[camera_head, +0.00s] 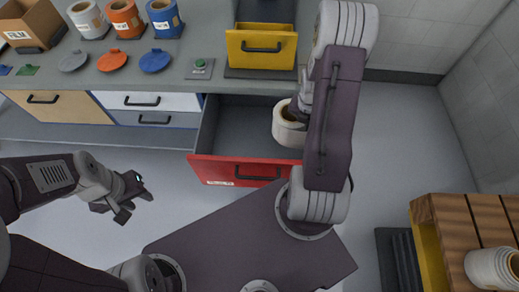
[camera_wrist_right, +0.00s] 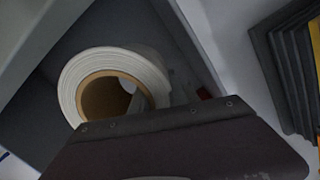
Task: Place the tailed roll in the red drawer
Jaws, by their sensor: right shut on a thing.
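The red drawer (camera_head: 220,170) is pulled open below the counter, with a grey interior. A white roll with a brown core (camera_head: 286,129) is inside the drawer's outline, towards its right side. It also shows in the right wrist view (camera_wrist_right: 142,64). My right gripper (camera_head: 301,111) is shut on the roll at its right side; my arm hides part of both. I cannot tell whether the roll touches the drawer floor, and no tail is visible. My left gripper (camera_head: 126,197) is open and empty, left of the drawer and apart from it.
A wooden crate (camera_head: 447,215) with a ribbed white roll (camera_head: 491,268) stands at right. The drawer's left half is empty.

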